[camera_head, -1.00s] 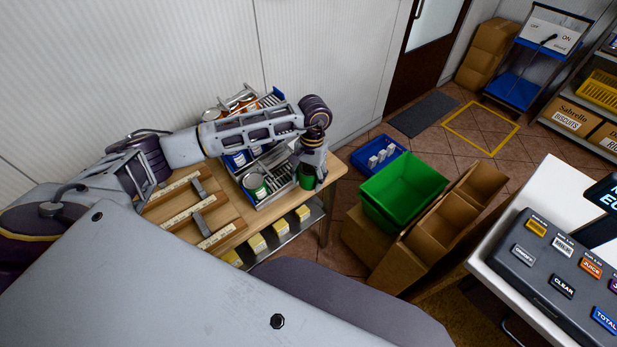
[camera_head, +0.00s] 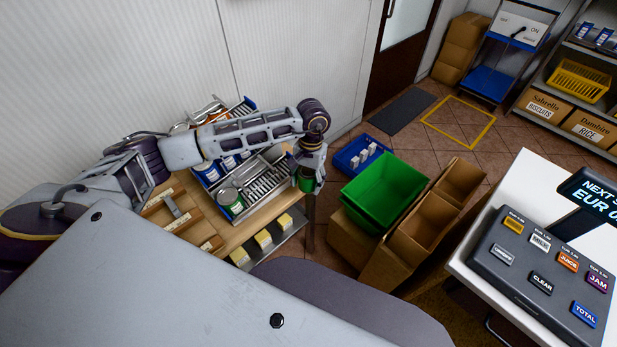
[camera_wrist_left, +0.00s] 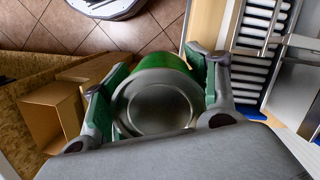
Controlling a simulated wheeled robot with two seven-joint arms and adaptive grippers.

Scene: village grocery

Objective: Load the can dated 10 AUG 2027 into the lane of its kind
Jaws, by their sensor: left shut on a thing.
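My left gripper (camera_head: 308,172) is shut on a green can (camera_head: 306,184) at the right end of the wooden bench, by the lane rack. In the left wrist view the gripper (camera_wrist_left: 158,105) has its fingers on both sides of the can (camera_wrist_left: 155,105), whose silver end faces the camera; no date is readable. The lane rack (camera_head: 268,182) has metal roller lanes. A can with a green and white label (camera_head: 230,201) stands in its near lane. Several blue-and-white cans sit further back, partly behind my arm. My right gripper is not in view.
A green crate (camera_head: 384,190) and open cardboard boxes (camera_head: 428,220) stand right of the bench. A blue tray (camera_head: 362,152) with white boxes lies on the floor behind them. Yellow boxes (camera_head: 264,240) sit on the shelf under the bench. A till (camera_head: 545,270) is at the right.

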